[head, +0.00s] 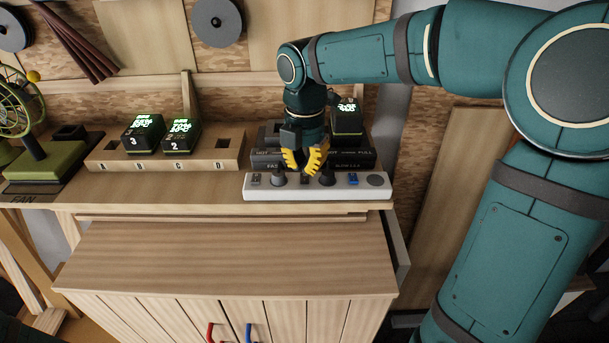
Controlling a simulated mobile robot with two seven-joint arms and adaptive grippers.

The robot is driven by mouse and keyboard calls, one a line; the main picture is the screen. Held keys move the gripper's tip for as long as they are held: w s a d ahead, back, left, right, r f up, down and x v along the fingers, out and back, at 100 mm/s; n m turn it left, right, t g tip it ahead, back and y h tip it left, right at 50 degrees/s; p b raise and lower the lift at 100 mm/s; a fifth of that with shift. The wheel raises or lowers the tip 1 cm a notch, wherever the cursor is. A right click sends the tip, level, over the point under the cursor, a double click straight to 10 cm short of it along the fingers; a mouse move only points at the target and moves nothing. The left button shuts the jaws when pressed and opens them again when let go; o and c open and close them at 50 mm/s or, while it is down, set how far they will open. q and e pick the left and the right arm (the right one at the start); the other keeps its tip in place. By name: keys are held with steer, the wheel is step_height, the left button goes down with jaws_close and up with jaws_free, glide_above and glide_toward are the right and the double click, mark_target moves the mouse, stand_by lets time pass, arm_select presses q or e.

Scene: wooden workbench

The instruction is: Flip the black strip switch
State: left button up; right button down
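A long white power strip (335,191) lies along the front edge of the bench. Its small black switch (304,180) sits near the middle, between two dark plugs, partly hidden by my gripper. My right gripper (304,172) points down with its yellow fingers just above and behind this switch. Its fingertips are close together; whether they touch each other or the switch is unclear. I see nothing held in it. My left gripper is out of view.
A grey switch (256,179) and a blue switch (353,180) sit toward the strip's ends. A dark labelled charger (345,157) stands behind the strip. A wooden rack (224,150) with two lit batteries stands left, beyond it a green fan (37,160).

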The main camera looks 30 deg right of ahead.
mark_target(305, 180)
arm_select(q)
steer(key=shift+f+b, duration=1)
steer(key=shift+b, duration=0.05)
arm_select(e)
steer(key=shift+f, duration=1.8)
stand_by(0.3)
steer(key=shift+f, duration=0.1)
steer(key=shift+r+p, duration=0.3)
step_height(305, 180, up, 2)
steer(key=shift+r+p, duration=0.1)
steer(key=shift+p, duration=0.85)
steer(key=shift+r+p, duration=2.15)
steer(key=shift+r, duration=0.1)
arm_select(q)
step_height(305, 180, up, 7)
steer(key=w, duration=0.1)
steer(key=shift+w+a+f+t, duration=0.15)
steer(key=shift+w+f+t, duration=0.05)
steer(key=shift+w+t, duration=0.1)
arm_select(e)
steer(key=shift+f, duration=0.1)
